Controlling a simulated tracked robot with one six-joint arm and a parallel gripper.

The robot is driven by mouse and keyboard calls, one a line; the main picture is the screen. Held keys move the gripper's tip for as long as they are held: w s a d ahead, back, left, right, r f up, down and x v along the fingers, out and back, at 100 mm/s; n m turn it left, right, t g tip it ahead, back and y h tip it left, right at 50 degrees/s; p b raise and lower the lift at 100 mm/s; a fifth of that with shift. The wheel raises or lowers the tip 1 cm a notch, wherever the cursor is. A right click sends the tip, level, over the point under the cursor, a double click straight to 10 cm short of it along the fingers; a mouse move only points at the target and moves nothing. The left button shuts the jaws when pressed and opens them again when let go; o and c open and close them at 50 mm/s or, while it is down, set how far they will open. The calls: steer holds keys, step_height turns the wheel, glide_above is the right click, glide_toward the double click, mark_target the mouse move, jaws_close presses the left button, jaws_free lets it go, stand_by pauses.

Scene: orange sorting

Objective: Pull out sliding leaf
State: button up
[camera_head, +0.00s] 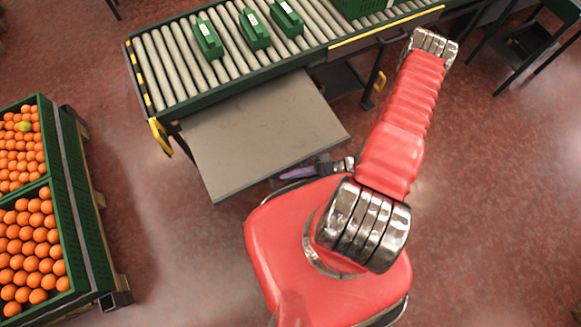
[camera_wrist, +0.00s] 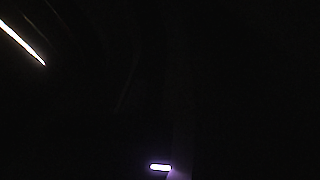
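The sliding leaf (camera_head: 262,133) is a flat grey-brown board. In the head view it sticks out from under the near side of the roller conveyor (camera_head: 238,84), toward my body. A small dark and purple part, which looks like my gripper (camera_head: 300,173), shows at the right part of the leaf's near edge, beside my red body. My arm hides much around it, so I cannot tell whether it touches the leaf or how its fingers stand. The wrist view is almost black, with only a pale streak at upper left and a small bright violet-white spot at the bottom.
Several green holders (camera_head: 254,29) stand on the rollers, and a green crate (camera_head: 361,5) is at the back. Green crates of oranges (camera_head: 30,243) stand at the left. A dark stand (camera_head: 528,42) is at upper right. Reddish floor is clear at right and between crates and leaf.

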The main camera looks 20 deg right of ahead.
steer(key=shift+o, duration=0.7)
steer(key=shift+s+a, duration=0.1)
steer(key=v, duration=1.3)
steer(key=shift+d, duration=0.4)
